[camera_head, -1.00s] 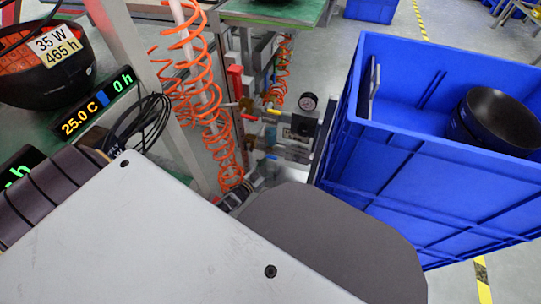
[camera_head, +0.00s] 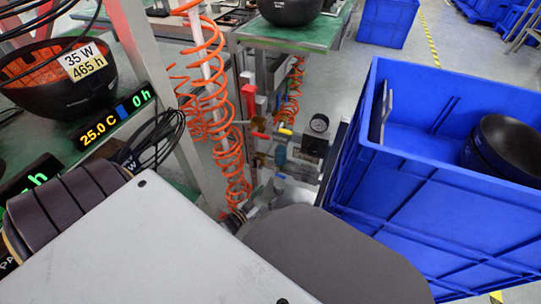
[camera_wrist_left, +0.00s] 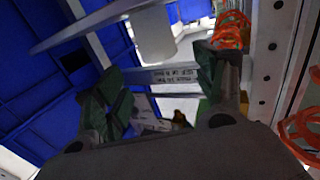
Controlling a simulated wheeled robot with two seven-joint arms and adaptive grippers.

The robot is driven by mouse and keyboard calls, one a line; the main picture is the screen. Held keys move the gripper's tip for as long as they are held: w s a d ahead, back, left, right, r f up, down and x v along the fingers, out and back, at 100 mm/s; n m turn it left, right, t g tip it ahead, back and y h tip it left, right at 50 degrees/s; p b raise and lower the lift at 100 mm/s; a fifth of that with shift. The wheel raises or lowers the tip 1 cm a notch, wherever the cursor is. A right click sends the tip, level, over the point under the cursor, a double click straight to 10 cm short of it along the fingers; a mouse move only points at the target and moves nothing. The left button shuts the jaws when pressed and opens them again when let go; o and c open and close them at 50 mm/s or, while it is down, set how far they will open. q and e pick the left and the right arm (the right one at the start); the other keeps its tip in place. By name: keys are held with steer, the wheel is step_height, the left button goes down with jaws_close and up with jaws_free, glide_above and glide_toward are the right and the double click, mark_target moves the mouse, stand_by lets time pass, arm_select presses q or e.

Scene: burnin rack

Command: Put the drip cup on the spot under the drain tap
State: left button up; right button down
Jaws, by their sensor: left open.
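My left gripper (camera_wrist_left: 160,98) shows in the left wrist view as two dark green-padded fingers, spread apart with no object clearly held between them. Beyond and between the fingers are a labelled strip (camera_wrist_left: 175,75) and dim metal parts. In the head view, pipework with small red and yellow handles (camera_head: 285,131) and a round gauge (camera_head: 319,123) stands behind the orange coiled hoses. I cannot tell which valve is the drain tap. I cannot make out the drip cup or the spot under the tap; my own body hides the lower middle.
A large blue crate (camera_head: 420,185) with dark bowls (camera_head: 500,148) stands at right, close to the pipework. Orange coiled hoses (camera_head: 230,165) hang by a metal post (camera_head: 158,85). A dark bowl-shaped lamp (camera_head: 62,95) and displays (camera_head: 112,122) are at left.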

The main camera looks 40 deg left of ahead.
arm_select(q)
steer(key=shift+s+a, duration=0.15)
steer(key=shift+s, duration=0.75)
steer(key=shift+s+a, duration=0.15)
steer(key=shift+s, duration=0.75)
steer(key=w+g, duration=0.1)
steer(key=w+d+r+g+y, duration=0.1)
steer(key=w, duration=0.1)
steer(key=w+y, duration=0.1)
steer(key=shift+w+d+r+n+g, duration=0.3)
steer(key=shift+r+n+g, duration=0.1)
steer(key=s+d+r+g, duration=0.5)
steer(key=s+d+r, duration=0.1)
steer(key=r, duration=0.4)
steer(key=s+d+r+m+g+p, duration=0.1)
steer(key=s+d+r+g, duration=0.5)
steer(key=s+r, duration=0.3)
steer(key=shift+s+r+y, duration=0.15)
steer(key=shift+r+y, duration=0.15)
steer(key=shift+r, duration=0.15)
arm_select(e)
steer(key=d+r+g+h, duration=0.3)
steer(key=d+r+h, duration=0.1)
steer(key=d+r, duration=0.6)
steer(key=shift+s+d+h, duration=0.2)
steer(key=shift+s+h, duration=0.05)
steer(key=shift+h, duration=0.15)
